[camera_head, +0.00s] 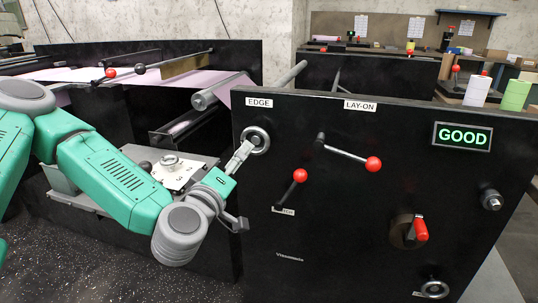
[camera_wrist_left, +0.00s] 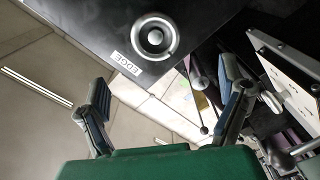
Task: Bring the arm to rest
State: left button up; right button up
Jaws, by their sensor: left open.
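My left arm comes in from the left in the head view. My left gripper (camera_head: 243,184) is open and empty, with its fingers spread in front of the black panel (camera_head: 330,230). One finger overlaps the lower left of the round silver EDGE knob (camera_head: 256,141) in the head view. In the left wrist view the gripper (camera_wrist_left: 164,78) is spread wide with nothing between the fingers. The EDGE knob (camera_wrist_left: 155,36) lies beyond the fingertips there, apart from them. My right gripper is not in view.
The panel carries a LAY-ON lever with a red ball (camera_head: 374,164), a second red-ball lever (camera_head: 300,176), a red handle (camera_head: 421,230) and a lit GOOD sign (camera_head: 462,137). A plate with a dial (camera_head: 170,160) sits behind my forearm. Speckled floor (camera_head: 90,265) is open at lower left.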

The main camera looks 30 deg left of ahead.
pick_arm(q)
jog(key=s+d+f+m+g+h+p, duration=0.2)
jog(key=s+d+f+m+g+h, duration=0.15)
jog(key=d+f, duration=0.35)
jog(key=s+d+f+m+g+h+p, duration=0.35)
jog(key=d+f+m, duration=0.2)
jog(key=f, duration=0.25)
jog(key=s+a+f+m+g+y+p, duration=0.1)
jog(key=s+a+f+m+g, duration=0.1)
jog(key=s, duration=0.4)
jog(key=s+a+f+m+g+p, duration=0.1)
jog(key=s+a+f+g+p, duration=0.1)
jog(key=s+f+g, duration=0.2)
jog(key=s+a+f+m+g+y+p, duration=0.1)
jog(key=s+f+m+g, duration=0.1)
jog(key=s, duration=0.8)
jog(key=shift+s+a+f+m+g+y, duration=0.2)
jog(key=shift+a+f+m+g+y, duration=0.15)
jog(key=shift+f+g, duration=0.5)
